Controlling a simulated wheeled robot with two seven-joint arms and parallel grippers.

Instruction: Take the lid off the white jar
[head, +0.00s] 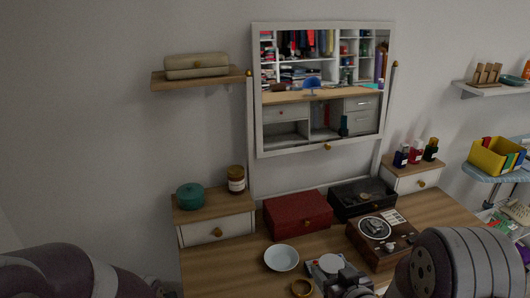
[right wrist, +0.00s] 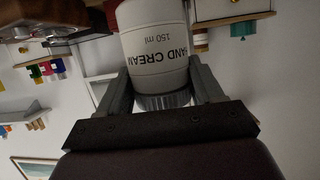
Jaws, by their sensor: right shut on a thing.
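The white jar (right wrist: 155,45), lettered "AND CREAM" and "150 ml", fills the middle of the right wrist view, where its lettering looks upside down. Its grey ribbed lid (right wrist: 165,99) is at the end nearest my right gripper (right wrist: 160,78). The two fingers are shut on the lid, one on each side.
On the wooden table (head: 225,272) are a white bowl (head: 281,258), a brass ring (head: 301,288), a red box (head: 298,214), a black box (head: 362,199) and a turntable (head: 381,238). A teal pot (head: 190,196) and brown jar (head: 236,180) stand on the left drawer unit. A mirror (head: 323,87) is behind.

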